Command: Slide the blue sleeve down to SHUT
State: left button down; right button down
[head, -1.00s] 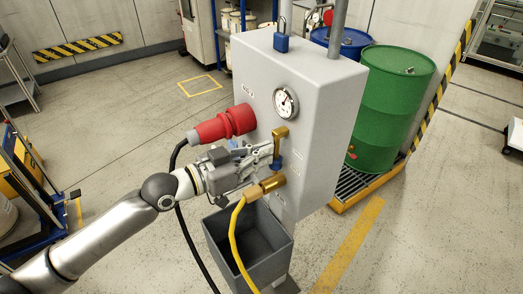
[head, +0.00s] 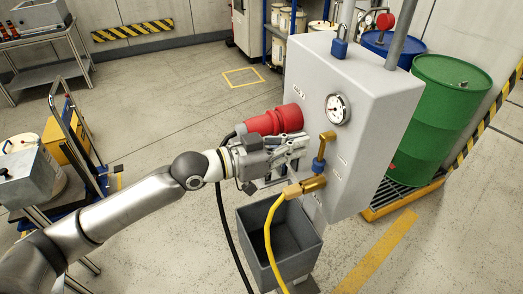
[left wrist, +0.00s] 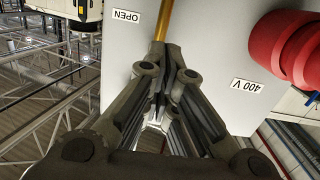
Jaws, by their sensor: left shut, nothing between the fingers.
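The blue sleeve (head: 319,165) sits on a short brass pipe below the brass elbow (head: 328,138), on the front of the grey cabinet (head: 375,95). A brass hose coupling (head: 313,184) is just below it. My left gripper (head: 303,146) is shut and empty, just left of the sleeve and elbow. In the left wrist view the closed fingers (left wrist: 165,70) point toward a brass pipe (left wrist: 163,20), beside an OPEN label (left wrist: 127,15); the sleeve cannot be made out there. Two small labels by the sleeve are too small to read in the head view. My right gripper is out of view.
A red 400 V plug (head: 275,120) with a black cable sits just above my gripper. A yellow hose (head: 268,235) hangs from the coupling over a grey bin (head: 280,240). A gauge (head: 337,108) is above. A green drum (head: 445,110) stands to the right.

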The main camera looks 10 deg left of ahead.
pick_arm(q)
jog(key=b+v, duration=0.3)
jog(key=v, duration=0.4)
jog(key=shift+a, duration=0.2)
jog(key=shift+s+f, duration=0.1)
jog(key=shift+s, duration=0.05)
